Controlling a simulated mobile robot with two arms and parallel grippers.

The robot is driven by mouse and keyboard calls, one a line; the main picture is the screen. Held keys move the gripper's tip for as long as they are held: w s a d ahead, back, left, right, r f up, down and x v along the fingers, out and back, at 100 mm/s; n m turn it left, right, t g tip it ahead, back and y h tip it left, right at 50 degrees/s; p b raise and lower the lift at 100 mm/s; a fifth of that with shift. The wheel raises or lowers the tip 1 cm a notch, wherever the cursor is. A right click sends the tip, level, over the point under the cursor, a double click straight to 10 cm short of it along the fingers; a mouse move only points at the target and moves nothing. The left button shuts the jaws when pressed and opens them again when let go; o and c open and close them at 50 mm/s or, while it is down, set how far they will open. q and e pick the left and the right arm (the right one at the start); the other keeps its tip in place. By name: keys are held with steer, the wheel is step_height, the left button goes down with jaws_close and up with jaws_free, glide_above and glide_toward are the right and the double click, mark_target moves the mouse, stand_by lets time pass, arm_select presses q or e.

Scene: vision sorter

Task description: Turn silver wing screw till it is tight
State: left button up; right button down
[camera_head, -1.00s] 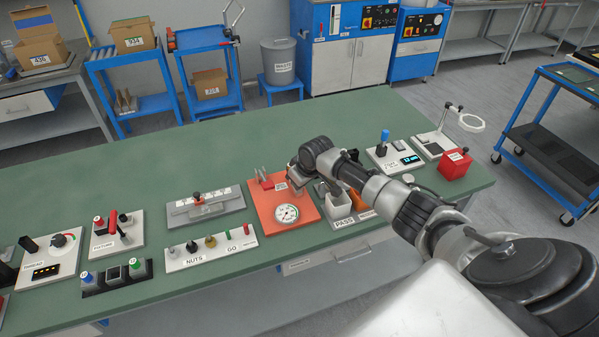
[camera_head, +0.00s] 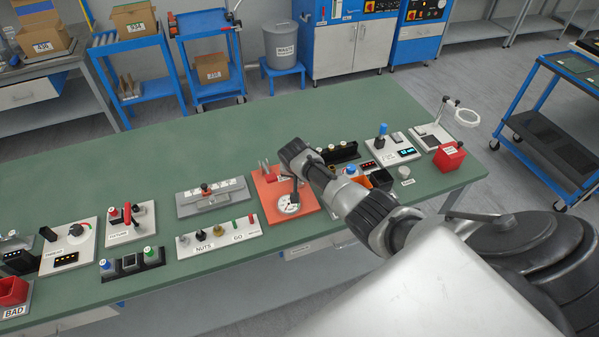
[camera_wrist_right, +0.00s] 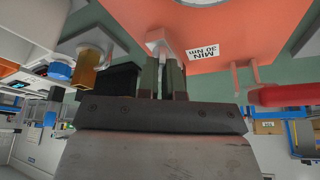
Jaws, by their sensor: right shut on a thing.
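My right gripper (camera_head: 291,190) reaches down over the orange torque fixture (camera_head: 264,209) with its round gauge. The fixture's label (camera_wrist_right: 205,49) reads MIN 30 Nm. My left gripper is not in view.
The nuts and GO block (camera_head: 219,238) stands left of the fixture. A grey slide fixture (camera_head: 212,197) is behind it. A red box (camera_head: 449,157) and display unit (camera_head: 400,147) are at the right. The back of the green table is clear.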

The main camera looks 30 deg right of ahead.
steer(key=m, duration=0.2)
steer(key=m+g+b, duration=0.1)
steer(key=shift+s+a+f+m+h, duration=0.1)
steer(key=shift+a+f+m+h, duration=0.1)
steer(key=shift+f+m+h, duration=0.2)
steer(key=m+g+b, duration=0.1)
steer(key=m+b, duration=0.1)
steer(key=m, duration=0.1)
steer(key=shift+m+g, duration=0.3)
steer(key=shift+g, duration=0.1)
steer(key=m+b, duration=0.2)
steer(key=m+g+b, duration=0.1)
steer(key=m+b, duration=0.1)
steer(key=shift+w+f+m+g, duration=0.15)
steer(key=shift+w+m+g, duration=0.05)
steer(key=shift+m+g, duration=0.1)
steer(key=m+g+b, duration=0.1)
steer(key=m+b, duration=0.3)
steer(key=shift+d+g, duration=0.1)
steer(key=shift+g, duration=0.2)
steer(key=shift+r, duration=0.2)
